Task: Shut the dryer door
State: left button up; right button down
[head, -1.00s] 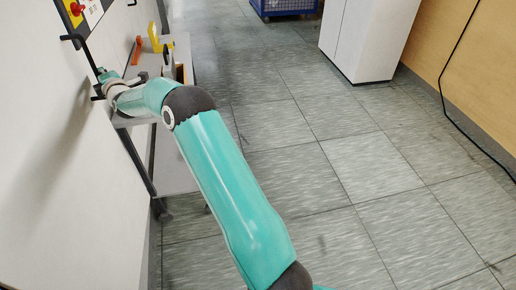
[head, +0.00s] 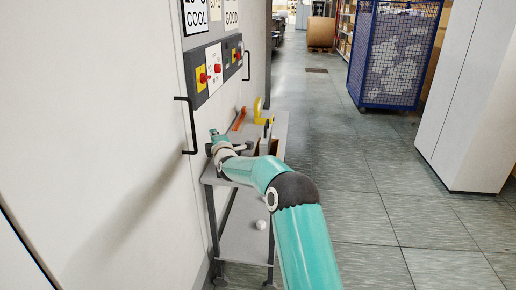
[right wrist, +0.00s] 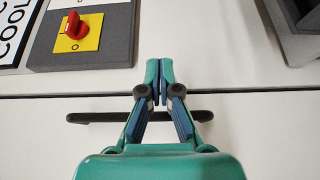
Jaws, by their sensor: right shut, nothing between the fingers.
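The dryer door (head: 110,120) is the large white panel on the left of the head view, with a black bar handle (head: 192,125) near its right edge. It looks about flush with the panel beside it; I cannot tell whether it is fully shut. In the right wrist view a thin dark seam crosses the white surface (right wrist: 50,96), with the handle (right wrist: 92,117) just below it. My right gripper (head: 212,134) is beside the handle's lower end. In the right wrist view its fingers (right wrist: 159,66) are shut and empty, in front of the handle and across the seam. My left gripper is not in view.
A control panel (head: 216,70) with red knobs is on the wall right of the door. A grey cart (head: 240,235) carrying orange and yellow items stands below my right arm. A blue mesh cage (head: 388,60) and white cabinet (head: 470,100) stand right. The floor between is clear.

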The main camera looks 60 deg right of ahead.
pick_arm(q)
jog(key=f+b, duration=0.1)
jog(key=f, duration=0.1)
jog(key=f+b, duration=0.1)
jog(key=b, duration=0.1)
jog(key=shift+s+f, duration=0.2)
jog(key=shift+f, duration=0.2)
pick_arm(e)
jog(key=s+d, duration=0.4)
jog(key=s, duration=0.6)
jog(key=shift+d, duration=0.15)
